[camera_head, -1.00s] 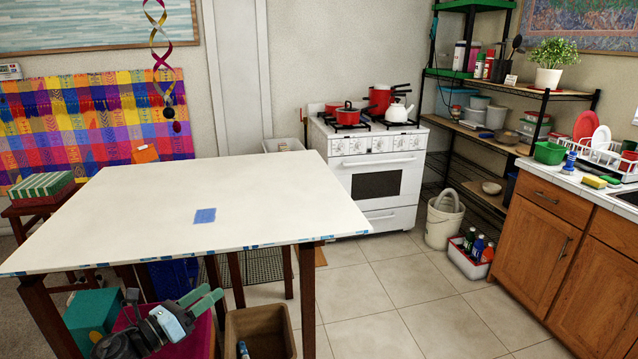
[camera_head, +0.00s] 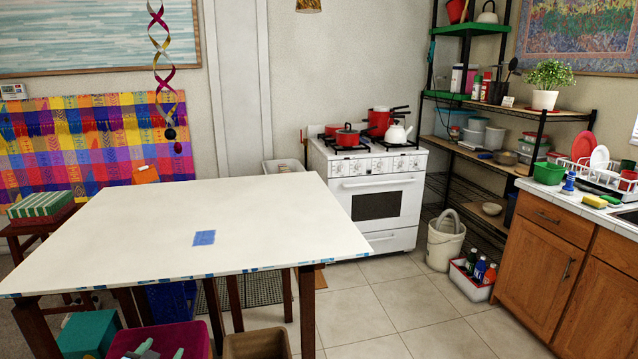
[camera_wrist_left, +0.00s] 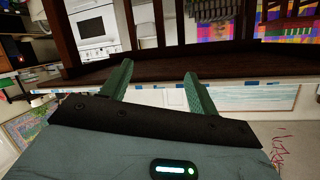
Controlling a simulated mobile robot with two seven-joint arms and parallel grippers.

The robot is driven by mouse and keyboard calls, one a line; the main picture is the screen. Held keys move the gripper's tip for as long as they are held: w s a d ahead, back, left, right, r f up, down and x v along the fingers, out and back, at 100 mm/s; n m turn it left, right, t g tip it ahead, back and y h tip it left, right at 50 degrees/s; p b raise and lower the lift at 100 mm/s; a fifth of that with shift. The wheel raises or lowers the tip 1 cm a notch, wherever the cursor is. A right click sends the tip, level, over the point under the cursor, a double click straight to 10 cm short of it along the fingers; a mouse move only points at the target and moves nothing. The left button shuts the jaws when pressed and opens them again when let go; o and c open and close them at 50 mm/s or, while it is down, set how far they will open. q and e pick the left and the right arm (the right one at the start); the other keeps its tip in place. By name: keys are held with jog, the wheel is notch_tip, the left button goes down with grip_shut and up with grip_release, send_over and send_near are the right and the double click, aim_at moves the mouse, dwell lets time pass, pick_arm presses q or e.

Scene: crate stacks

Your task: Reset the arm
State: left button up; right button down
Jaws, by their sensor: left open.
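My left gripper (camera_head: 160,352) shows only as green fingertips at the bottom edge of the head view, low in front of the white table. In the left wrist view the two green fingers (camera_wrist_left: 158,88) stand apart with nothing between them. That view is turned upside down, with the table's dark edge and legs beyond the fingers. The rest of my left arm is out of the head view. My right gripper is in neither view.
The white table (camera_head: 120,230) carries only a flat blue patch (camera_head: 204,238). Below it are a magenta box (camera_head: 185,338), a teal box (camera_head: 88,335) and a brown bin (camera_head: 256,346). A white stove (camera_head: 372,200) stands behind. Tiled floor is clear right of the table.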

pick_arm(q)
jog(key=s+d+f+g+h, duration=0.1)
jog(key=s+d+f, duration=0.2)
jog(key=s+f, duration=0.25)
jog(key=s+d+f+g, duration=0.1)
jog(key=s+d+f, duration=0.2)
jog(key=s+f, duration=0.3)
jog(key=s+d+f+g, duration=0.1)
jog(key=s+d, duration=0.2)
jog(key=s, duration=0.7)
jog(key=s+d+f+g+h, duration=0.1)
jog(key=s+d+f, duration=0.1)
jog(key=s, duration=0.8)
jog(key=s+d+f+n+g+h, duration=0.1)
jog(key=s+d, duration=0.4)
jog(key=s, duration=0.5)
jog(key=shift+s+f+g, duration=0.2)
jog(key=shift+s+g, duration=0.1)
jog(key=shift+g, duration=0.1)
jog(key=shift+d, duration=0.1)
